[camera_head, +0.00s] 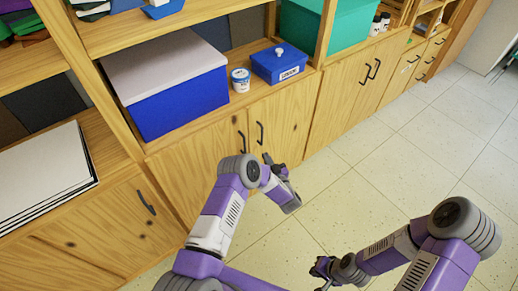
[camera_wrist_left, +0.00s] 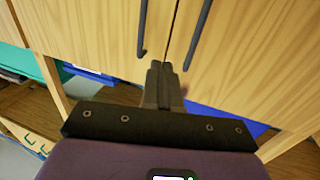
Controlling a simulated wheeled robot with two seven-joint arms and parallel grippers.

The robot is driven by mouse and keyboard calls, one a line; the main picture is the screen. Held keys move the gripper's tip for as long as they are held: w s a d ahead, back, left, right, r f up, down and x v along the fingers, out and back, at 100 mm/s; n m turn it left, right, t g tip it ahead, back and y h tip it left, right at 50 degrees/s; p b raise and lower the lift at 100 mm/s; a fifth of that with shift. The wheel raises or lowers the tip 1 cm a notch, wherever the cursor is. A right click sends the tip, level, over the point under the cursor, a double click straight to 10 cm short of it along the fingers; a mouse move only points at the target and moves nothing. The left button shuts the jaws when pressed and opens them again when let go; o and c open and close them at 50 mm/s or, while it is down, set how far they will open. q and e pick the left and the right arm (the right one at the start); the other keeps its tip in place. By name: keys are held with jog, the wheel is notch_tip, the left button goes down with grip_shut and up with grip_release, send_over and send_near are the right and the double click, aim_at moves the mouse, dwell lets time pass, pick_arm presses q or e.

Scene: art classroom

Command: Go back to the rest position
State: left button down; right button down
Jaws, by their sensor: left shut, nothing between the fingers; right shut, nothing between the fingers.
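My left gripper (camera_head: 268,160) is in front of the wooden cabinet doors in the head view, close to their dark handles. In the left wrist view its fingers (camera_wrist_left: 158,72) are together and empty, with the two door handles just beyond them. I cannot tell whether the fingertips touch a handle. My right gripper (camera_head: 322,268) is low over the floor at the bottom of the head view, apart from the cabinets. It is small there, but its fingers look shut and hold nothing.
Wooden cabinet doors (camera_head: 285,120) stand close to my left arm, and they look shut. On the shelf above are a blue box with a grey lid (camera_head: 175,95), a small jar (camera_head: 240,80) and a labelled blue box (camera_head: 280,64). The tiled floor (camera_head: 420,140) at right is clear.

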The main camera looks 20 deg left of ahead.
pick_arm(q)
jog(key=shift+s+d, duration=0.35)
jog(key=shift+d, duration=0.25)
jog(key=shift+f, duration=0.1)
jog(key=s+d+f+m+g+h+p, duration=0.25)
jog(key=s+d+f+m+h, duration=0.3)
jog(key=h, duration=0.55)
jog(key=s+d+g+h, duration=0.1)
jog(key=s+g, duration=0.2)
jog(key=s, duration=0.5)
jog(key=s+d+g+h, duration=0.1)
jog(key=s+g+h, duration=0.1)
jog(key=s, duration=0.7)
jog(key=s+d+r+g+h, duration=0.1)
jog(key=s+g+h, duration=0.1)
jog(key=s+g, duration=0.3)
jog(key=s, duration=0.4)
jog(key=shift+s+d+p, duration=0.25)
jog(key=shift+p, duration=0.05)
jog(key=shift+m, duration=0.25)
